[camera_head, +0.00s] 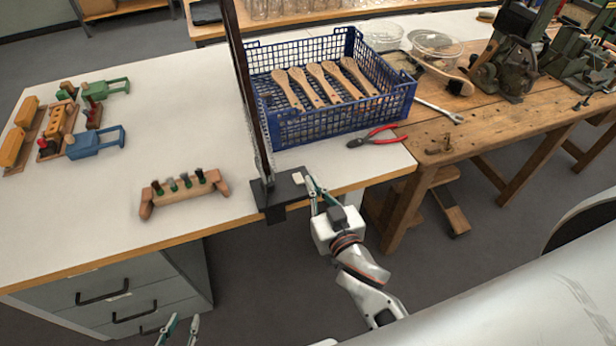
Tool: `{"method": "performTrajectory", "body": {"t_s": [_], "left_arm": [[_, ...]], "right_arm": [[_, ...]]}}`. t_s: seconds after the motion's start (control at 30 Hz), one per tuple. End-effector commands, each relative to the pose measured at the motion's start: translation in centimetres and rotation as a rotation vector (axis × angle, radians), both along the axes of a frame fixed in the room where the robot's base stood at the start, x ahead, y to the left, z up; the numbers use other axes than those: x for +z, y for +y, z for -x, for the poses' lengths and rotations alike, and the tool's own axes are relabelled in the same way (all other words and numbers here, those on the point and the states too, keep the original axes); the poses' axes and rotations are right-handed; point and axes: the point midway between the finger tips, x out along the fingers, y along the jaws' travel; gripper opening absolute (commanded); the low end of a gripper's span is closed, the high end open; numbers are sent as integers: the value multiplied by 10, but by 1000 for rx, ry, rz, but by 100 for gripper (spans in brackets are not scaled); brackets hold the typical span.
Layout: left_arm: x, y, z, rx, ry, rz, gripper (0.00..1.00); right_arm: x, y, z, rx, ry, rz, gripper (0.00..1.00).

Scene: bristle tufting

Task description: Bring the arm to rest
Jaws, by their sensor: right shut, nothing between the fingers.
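My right gripper (312,187) is shut and empty at the front edge of the white table (190,90). Its fingertips are beside a small pale block (298,178) on the black base (283,193) of a tall dark post (246,80); I cannot tell if they touch. My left gripper (180,328) shows only its two fingers at the bottom edge, spread apart with nothing visible between them. The rest of the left arm is out of view.
A blue crate (345,122) holds several wooden brushes. Red pliers (377,137) lie beside it. A wooden rack (184,194) with dark tufts stands near the front edge. Wooden toys (95,142) sit at the left. The white table's middle left is clear.

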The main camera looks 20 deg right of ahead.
Motion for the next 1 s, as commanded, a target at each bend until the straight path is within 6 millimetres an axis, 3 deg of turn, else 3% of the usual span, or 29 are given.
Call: {"method": "performTrajectory", "body": {"t_s": [0.2,0.73,0.87,1.0], "left_arm": [[3,4,-7,-7,-13,-10,28],[-2,4,0,-7,1,-12,28],[-2,3,0,-4,2,-8,28],[-2,2,0,-1,3,-5,28]], "right_arm": [[3,0,7,0,0,-1,0],[-3,-1,10,4,13,5,0],[-44,-9,30,29,99,45,0],[-112,-23,72,87,253,110,0]]}}
